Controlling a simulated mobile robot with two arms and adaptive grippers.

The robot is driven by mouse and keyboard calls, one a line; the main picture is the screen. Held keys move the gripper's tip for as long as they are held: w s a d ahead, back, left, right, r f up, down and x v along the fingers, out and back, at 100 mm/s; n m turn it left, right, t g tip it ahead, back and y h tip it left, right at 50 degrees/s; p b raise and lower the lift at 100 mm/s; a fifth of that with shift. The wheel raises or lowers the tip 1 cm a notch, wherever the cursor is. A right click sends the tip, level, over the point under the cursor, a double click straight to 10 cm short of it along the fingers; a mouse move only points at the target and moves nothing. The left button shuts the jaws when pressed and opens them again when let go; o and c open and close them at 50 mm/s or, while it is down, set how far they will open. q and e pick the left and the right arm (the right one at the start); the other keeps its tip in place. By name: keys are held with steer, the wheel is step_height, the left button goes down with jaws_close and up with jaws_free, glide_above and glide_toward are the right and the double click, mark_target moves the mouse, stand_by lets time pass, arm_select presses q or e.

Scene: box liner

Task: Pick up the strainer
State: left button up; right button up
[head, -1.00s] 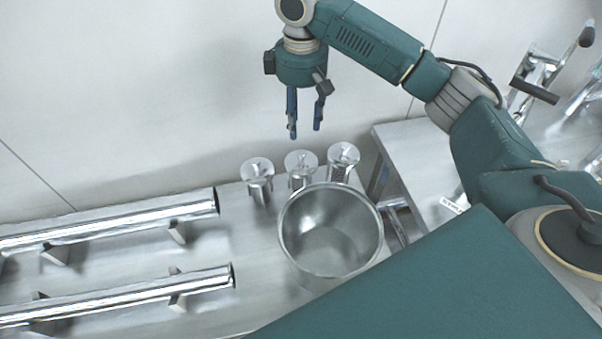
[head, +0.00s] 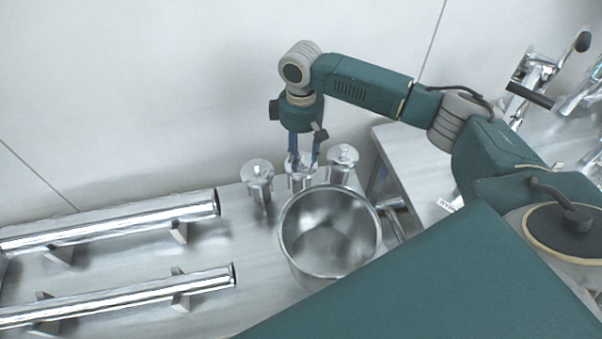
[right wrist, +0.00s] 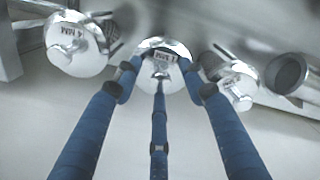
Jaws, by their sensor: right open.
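Three metal strainers with round, flat tops stand in a row by the wall: left strainer (head: 257,172), middle strainer (head: 300,184), right strainer (head: 342,155). My right gripper (head: 303,164) points down over the middle one, its blue fingers overlapping its top. In the right wrist view my right gripper (right wrist: 160,78) has its fingers spread around the middle strainer (right wrist: 168,48); contact cannot be told. Another strainer (right wrist: 78,45) marked "4 MM" is at the left there, and a third (right wrist: 238,85) at the right. My left gripper is not in view.
A large open metal pot (head: 328,215) stands just in front of the strainers. Two long metal tubes (head: 120,229) (head: 130,295) lie on supports on the bench at the left. A wall is close behind the row. Another metal table (head: 415,160) is at the right.

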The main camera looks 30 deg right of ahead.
jaws_close()
steer(key=shift+w+r, duration=0.15)
steer(key=shift+r, duration=0.05)
stand_by(0.3)
